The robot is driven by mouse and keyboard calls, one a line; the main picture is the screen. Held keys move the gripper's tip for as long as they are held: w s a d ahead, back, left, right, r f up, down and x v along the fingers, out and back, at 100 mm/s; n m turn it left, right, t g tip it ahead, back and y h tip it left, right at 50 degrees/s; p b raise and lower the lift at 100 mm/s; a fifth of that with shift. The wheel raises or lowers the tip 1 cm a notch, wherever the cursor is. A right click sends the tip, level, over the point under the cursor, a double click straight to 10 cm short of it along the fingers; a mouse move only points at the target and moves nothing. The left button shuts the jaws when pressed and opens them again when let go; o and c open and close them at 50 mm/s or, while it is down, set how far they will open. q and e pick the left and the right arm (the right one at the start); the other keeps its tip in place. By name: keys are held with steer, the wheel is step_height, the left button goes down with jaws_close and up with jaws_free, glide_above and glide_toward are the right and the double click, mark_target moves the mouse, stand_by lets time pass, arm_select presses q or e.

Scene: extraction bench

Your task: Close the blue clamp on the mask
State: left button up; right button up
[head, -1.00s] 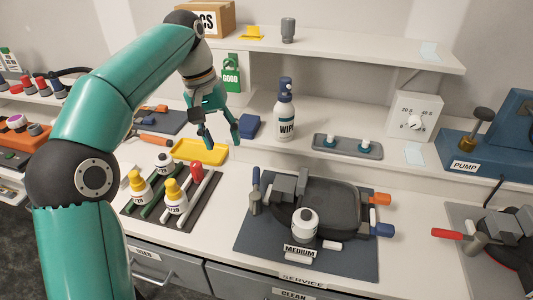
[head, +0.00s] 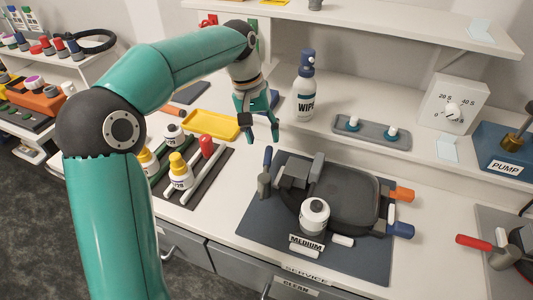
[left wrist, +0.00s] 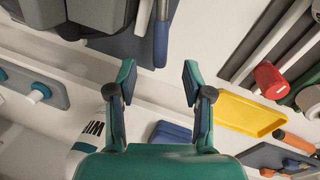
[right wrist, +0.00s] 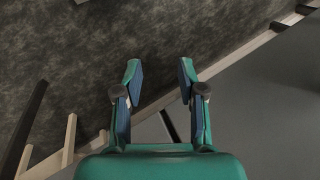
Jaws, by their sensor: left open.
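The dark grey mask (head: 345,195) lies on the blue-grey mat (head: 262,225) behind the MEDIUM label. At its left, a clamp lever with a blue handle (head: 267,158) stands upright beside a grey post. The blue handle also shows at the top of the left wrist view (left wrist: 160,42). A blue part (head: 399,230) and an orange part (head: 402,194) stick out at the mask's right. My left gripper (head: 262,137) is open and empty, above the bench just behind the blue handle, apart from it. My right gripper (right wrist: 158,75) is open and empty, away from the bench things.
A white jar (head: 314,216) stands at the mask's front edge. A yellow tray (head: 211,124) and a rack of bottles (head: 215,175) lie to the left. A red-handled lever (head: 473,240) is at right.

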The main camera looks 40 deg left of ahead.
mark_target(266, 153)
arm_select(q)
steer(key=f, duration=0.4)
steer(key=d+f, duration=0.1)
steer(key=f, duration=0.1)
steer(key=shift+w+f, duration=0.15)
steer(key=shift+w, duration=0.1)
jaws_close()
steer(key=shift+a, duration=0.1)
